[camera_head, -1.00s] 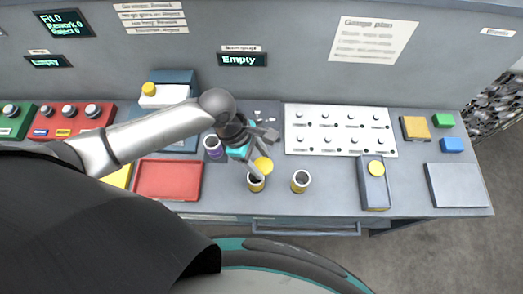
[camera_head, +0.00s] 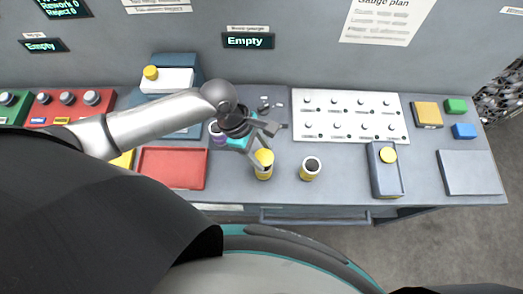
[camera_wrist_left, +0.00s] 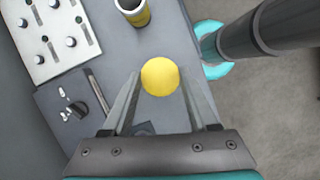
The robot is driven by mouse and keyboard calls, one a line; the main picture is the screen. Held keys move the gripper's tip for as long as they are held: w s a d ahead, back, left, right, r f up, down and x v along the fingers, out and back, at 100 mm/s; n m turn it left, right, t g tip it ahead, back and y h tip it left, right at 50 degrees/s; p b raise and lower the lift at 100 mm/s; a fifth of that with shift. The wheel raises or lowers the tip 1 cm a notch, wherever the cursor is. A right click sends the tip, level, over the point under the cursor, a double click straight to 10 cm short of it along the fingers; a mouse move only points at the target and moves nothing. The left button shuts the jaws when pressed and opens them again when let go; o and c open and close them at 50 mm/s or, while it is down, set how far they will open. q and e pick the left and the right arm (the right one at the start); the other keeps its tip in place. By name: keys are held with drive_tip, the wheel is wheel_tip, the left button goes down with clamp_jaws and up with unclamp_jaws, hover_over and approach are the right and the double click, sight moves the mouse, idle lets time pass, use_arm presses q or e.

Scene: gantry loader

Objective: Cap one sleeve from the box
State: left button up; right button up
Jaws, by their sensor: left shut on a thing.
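My left gripper (camera_head: 268,148) is shut on a yellow cap (camera_head: 264,157). The cap also shows between the fingers in the left wrist view (camera_wrist_left: 160,76). A yellow-banded sleeve (camera_head: 264,174) stands upright directly under the cap in the head view; its mouth is hidden, and I cannot tell whether cap and sleeve touch. A second yellow-banded sleeve (camera_head: 309,171) stands uncapped to the right, and shows in the wrist view (camera_wrist_left: 136,14). A purple-banded sleeve (camera_head: 218,138) stands left of the gripper. My right gripper is not in view.
A white pegged board (camera_head: 350,116) lies behind. A grey box (camera_head: 388,182) with a yellow disc on top stands right. A red tray (camera_head: 172,170) lies left. A grey plate (camera_head: 470,173) is far right. Another yellow cap (camera_head: 150,72) sits at the back left.

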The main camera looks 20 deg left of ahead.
sight(258, 155)
use_arm(q)
drive_tip(key=shift+f+b, duration=1.6)
drive_tip(key=shift+b, duration=0.35)
drive_tip(key=shift+p, duration=0.4)
drive_tip(key=shift+f, duration=0.25)
drive_tip(key=shift+s+f, duration=0.1)
drive_tip(key=o, duration=1.4)
drive_tip(key=shift+f, duration=0.1)
drive_tip(key=shift+a, duration=0.1)
